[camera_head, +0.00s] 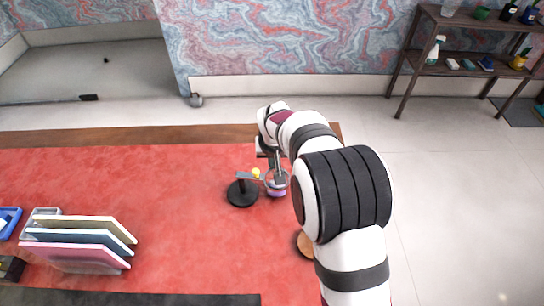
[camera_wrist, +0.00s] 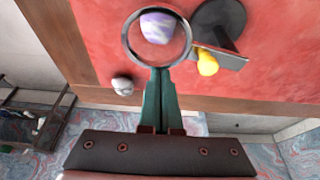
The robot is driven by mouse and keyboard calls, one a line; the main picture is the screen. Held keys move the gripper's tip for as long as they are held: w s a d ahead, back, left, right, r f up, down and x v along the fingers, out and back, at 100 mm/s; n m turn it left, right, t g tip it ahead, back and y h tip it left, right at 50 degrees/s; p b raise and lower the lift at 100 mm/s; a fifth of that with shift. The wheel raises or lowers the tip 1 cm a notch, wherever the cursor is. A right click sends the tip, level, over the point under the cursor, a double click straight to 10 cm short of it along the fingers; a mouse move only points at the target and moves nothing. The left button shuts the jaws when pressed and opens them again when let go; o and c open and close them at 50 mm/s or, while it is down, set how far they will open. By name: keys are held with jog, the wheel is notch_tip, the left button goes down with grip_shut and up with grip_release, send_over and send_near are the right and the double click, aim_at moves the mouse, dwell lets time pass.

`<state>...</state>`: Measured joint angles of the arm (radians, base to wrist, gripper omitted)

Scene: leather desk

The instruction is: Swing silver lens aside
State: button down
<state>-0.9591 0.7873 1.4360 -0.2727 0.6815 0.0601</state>
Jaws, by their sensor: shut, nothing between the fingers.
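The silver lens (camera_wrist: 129,50) is a round ring with a clear middle on a flat arm, over a black round stand; it also shows in the head view (camera_head: 266,184). A yellow knob (camera_wrist: 207,64) sits by the arm. The stand's black base (camera_head: 242,195) rests on the red desk top. A purple and white rounded object (camera_wrist: 160,27) shows through the lens. My gripper (camera_wrist: 160,73) is shut with nothing in it. Its green fingertips meet the ring's near edge in the wrist view; I cannot tell whether they touch it.
A whitish, stone-like lump (camera_wrist: 123,85) lies on the desk near the wooden edge. A rack of upright folders or books (camera_head: 80,240) stands at the left in the head view. A brown round object (camera_head: 304,244) is partly hidden by my arm. The red desk left of the stand is clear.

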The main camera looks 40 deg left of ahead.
aim_at(273, 183)
jog(key=d+m, duration=0.1)
jog(key=s+m, duration=0.1)
jog(key=shift+s+d+m+t+h, duration=0.25)
jog(key=shift+d+m+t+h, duration=0.05)
jog(key=shift+d+m+h, duration=0.1)
jog(key=s+m, duration=0.1)
jog(key=s+d+m+h, duration=0.1)
jog(key=m, duration=0.1)
jog(key=shift+s+d+m, duration=0.1)
jog(key=shift+d+m, duration=0.2)
jog(key=shift+s+d+m+t+h, duration=0.15)
jog(key=shift+s+m+h, duration=0.1)
jog(key=shift+s+m, duration=0.45)
jog(key=shift+s+d+m+t+h, duration=0.1)
jog(key=shift+s+d+m+h, duration=0.1)
jog(key=shift+s+m, duration=0.5)
jog(key=shift+s+d+m+t+h, duration=0.15)
jog(key=shift+s+m+h, duration=0.1)
jog(key=shift+s+m, duration=0.45)
jog(key=shift+w, duration=0.1)
